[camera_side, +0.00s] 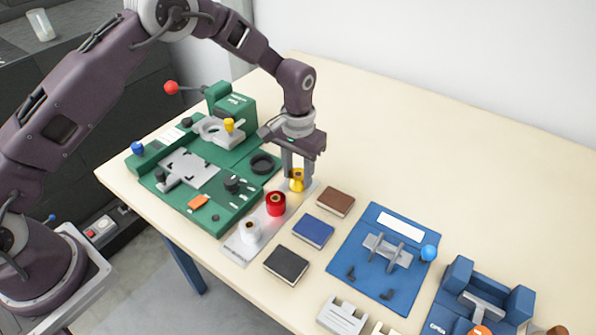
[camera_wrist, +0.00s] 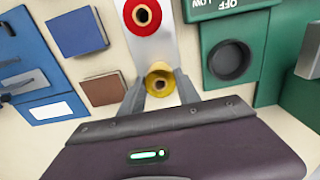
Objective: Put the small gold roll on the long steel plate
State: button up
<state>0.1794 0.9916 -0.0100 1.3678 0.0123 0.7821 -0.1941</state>
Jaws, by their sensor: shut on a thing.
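The small gold roll (camera_side: 297,179) is between the fingers of my gripper (camera_side: 297,182) at the far end of the long steel plate (camera_side: 236,247). In the wrist view the gold roll (camera_wrist: 160,82) sits between the two fingertips (camera_wrist: 160,92), and the gripper is shut on it. The plate (camera_wrist: 150,45) runs under or just below the roll; I cannot tell whether the roll touches it. The red roll also shows in the wrist view (camera_wrist: 143,14).
A green machine base (camera_side: 205,185) with a black ring (camera_side: 262,163) lies left of the plate. Brown (camera_side: 335,201), blue (camera_side: 313,231) and black (camera_side: 286,265) blocks lie to its right. A blue fixture (camera_side: 385,255) stands farther right. The table's back is clear.

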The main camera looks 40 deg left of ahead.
jog(key=o, duration=1.3)
jog(key=shift+f, duration=0.1)
notch_tip(320, 180, up, 13)
notch_tip(320, 180, up, 6)
jog(key=t, duration=0.1)
send_over(297, 174)
jog(key=s+a, duration=0.2)
jog(key=s, duration=0.1)
jog(key=s+a+r+t, duration=0.2)
jog(key=s+a+r, duration=0.1)
jog(key=s+r, duration=0.65)
jog(key=s+a+t, duration=0.1)
jog(key=s, duration=0.5)
jog(key=s+a+f, duration=0.1)
jog(key=s, duration=0.6)
jog(key=s+a+t, duration=0.1)
jog(key=s, duration=0.5)
jog(key=shift+s+a+f+t, duration=0.3)
jog(key=shift+s+a, duration=0.05)
jog(key=shift+s, duration=0.05)
